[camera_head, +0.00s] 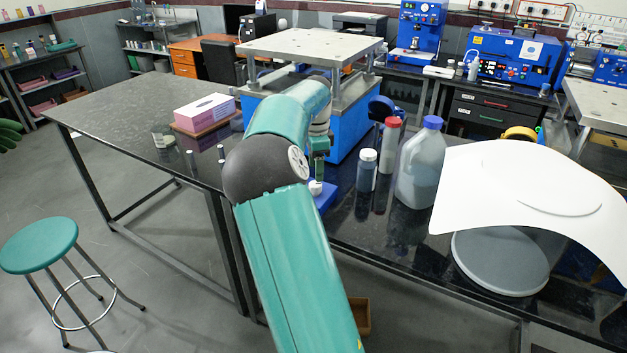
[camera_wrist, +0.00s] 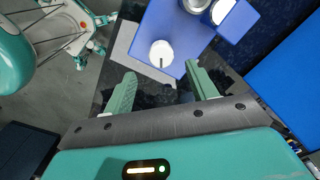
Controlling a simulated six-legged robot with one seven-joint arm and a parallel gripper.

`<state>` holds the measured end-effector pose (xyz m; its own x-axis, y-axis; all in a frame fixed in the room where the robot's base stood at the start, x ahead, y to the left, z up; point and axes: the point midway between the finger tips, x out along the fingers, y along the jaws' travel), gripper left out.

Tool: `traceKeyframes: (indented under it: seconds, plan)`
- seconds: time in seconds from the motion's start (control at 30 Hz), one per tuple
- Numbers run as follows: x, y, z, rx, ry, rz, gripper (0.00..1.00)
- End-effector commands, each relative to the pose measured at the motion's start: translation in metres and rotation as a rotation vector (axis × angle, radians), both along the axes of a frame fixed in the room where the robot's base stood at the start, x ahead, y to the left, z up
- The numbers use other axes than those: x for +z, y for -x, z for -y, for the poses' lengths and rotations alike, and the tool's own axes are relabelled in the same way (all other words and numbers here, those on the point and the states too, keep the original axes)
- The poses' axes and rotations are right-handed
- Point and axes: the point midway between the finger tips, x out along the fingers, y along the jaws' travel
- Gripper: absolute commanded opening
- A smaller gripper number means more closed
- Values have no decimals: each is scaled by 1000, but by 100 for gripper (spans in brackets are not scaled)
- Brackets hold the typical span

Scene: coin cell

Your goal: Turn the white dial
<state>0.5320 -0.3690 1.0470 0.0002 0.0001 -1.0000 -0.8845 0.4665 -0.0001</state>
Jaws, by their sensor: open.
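The white dial (camera_wrist: 161,53) is a small round knob with a dark line on it. It sits on a blue device (camera_wrist: 150,32) at the table's edge. In the head view the dial (camera_head: 316,187) shows small, below my gripper, with part of the blue device (camera_head: 327,196) beside it. My gripper (camera_wrist: 160,76) is open and empty. In the wrist view its two green fingers lie to the left and right, with the dial ahead between their lines and apart from both. In the head view my arm hides part of the device and gripper.
A small bottle (camera_head: 367,172), a red-capped bottle (camera_head: 390,140) and a blue-capped jug (camera_head: 420,165) stand to the right. A tissue box (camera_head: 204,109) lies to the left. A blue machine with a metal top plate (camera_head: 310,44) stands behind. The dark table's left part is mostly clear.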

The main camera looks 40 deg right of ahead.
Motion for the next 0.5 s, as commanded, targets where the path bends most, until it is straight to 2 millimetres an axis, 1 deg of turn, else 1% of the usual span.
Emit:
traceKeyframes:
  seconds: [0.03, 0.1, 0.2, 0.33, 0.5]
  plan:
    - [-11, -1, -1, 2, -2, -2, 57]
    - [-24, -2, -1, 2, -1, -3, 57]
    - [-39, -3, -1, 3, -2, -1, 57]
    - [-51, -4, -2, 5, -2, -1, 57]
    - [-55, -6, -2, 6, 0, 0, 57]
